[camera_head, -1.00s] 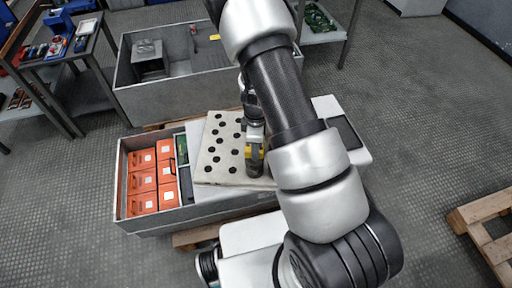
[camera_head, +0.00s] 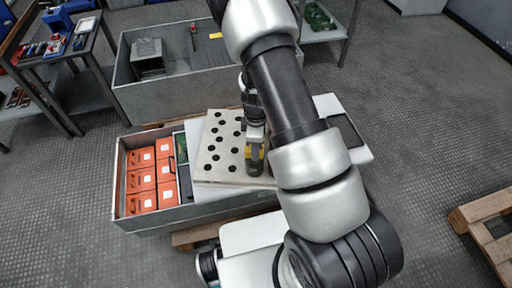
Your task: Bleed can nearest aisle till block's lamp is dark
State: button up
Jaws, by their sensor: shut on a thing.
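My gripper (camera_head: 255,163) is over the right part of a pale board with black round holes (camera_head: 221,150). It is shut on a small yellow and dark thing (camera_head: 254,153), whose lower end is at or just above the board; contact is unclear. My arm hides the board's right side. Several orange boxes with white labels (camera_head: 141,180) stand in the left end of a grey open bin (camera_head: 150,222), left of the board. I cannot make out which thing is the can nearest the aisle, nor any lamp or its state.
A second grey bin (camera_head: 160,103) behind holds a dark grey box (camera_head: 148,55) and small items. A table (camera_head: 83,50) with blue and red items stands at back left. A wooden pallet (camera_head: 487,224) lies at right. The floor between is clear.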

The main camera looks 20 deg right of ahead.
dwell(0.4)
jog(key=o, duration=1.2)
notch_tip(320, 180, up, 17)
jog(key=p, duration=0.4)
jog(key=shift+r, duration=0.2)
jog(key=s+a+r+m+t+y, duration=0.1)
jog(key=s+r+m, duration=0.2)
jog(key=r, duration=0.7)
jog(key=s+a+r+m+t, duration=0.15)
jog(key=s+r+m, duration=0.25)
jog(key=r, duration=0.5)
jog(key=s+d+r+m+t+h, duration=0.1)
jog(key=s+d+r+m+t, duration=0.15)
jog(key=s+r+m, duration=0.6)
jog(key=shift+n+t, duration=0.3)
jog(key=shift+n, duration=0.45)
jog(key=s+r+p, duration=0.1)
jog(key=r+p, duration=0.5)
jog(key=s+r+p, duration=0.1)
jog(key=r+p, duration=0.5)
jog(key=s+r+p, duration=0.1)
jog(key=r+p, duration=0.6)
jog(key=shift+s+a, duration=0.15)
jog(key=shift+a, duration=0.1)
